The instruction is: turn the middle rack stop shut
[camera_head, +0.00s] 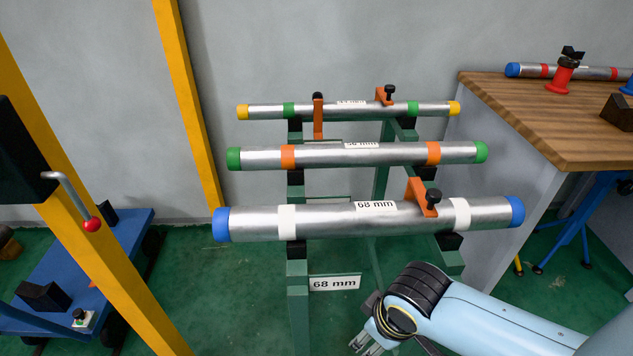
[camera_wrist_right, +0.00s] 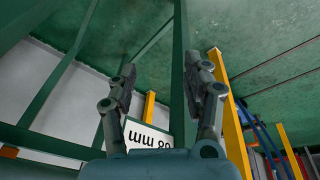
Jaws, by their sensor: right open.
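A green rack holds three grey pipes one above another. The middle pipe (camera_head: 360,155) has green end caps and orange bands. An orange stop with a black knob, seemingly the middle rack stop (camera_head: 318,117), stands upright behind it, in front of the top pipe (camera_head: 260,111). My right gripper (camera_head: 366,338) is low, in front of and below the rack. In the right wrist view it (camera_wrist_right: 162,66) is open and empty. My left gripper is not seen.
The bottom pipe (camera_head: 330,220) has blue caps and a 68 mm label. A 68 mm sign (camera_head: 335,282) hangs below it. A wooden workbench (camera_head: 555,110) stands at the right. A yellow post (camera_head: 188,105) and a blue cart (camera_head: 85,265) are at the left.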

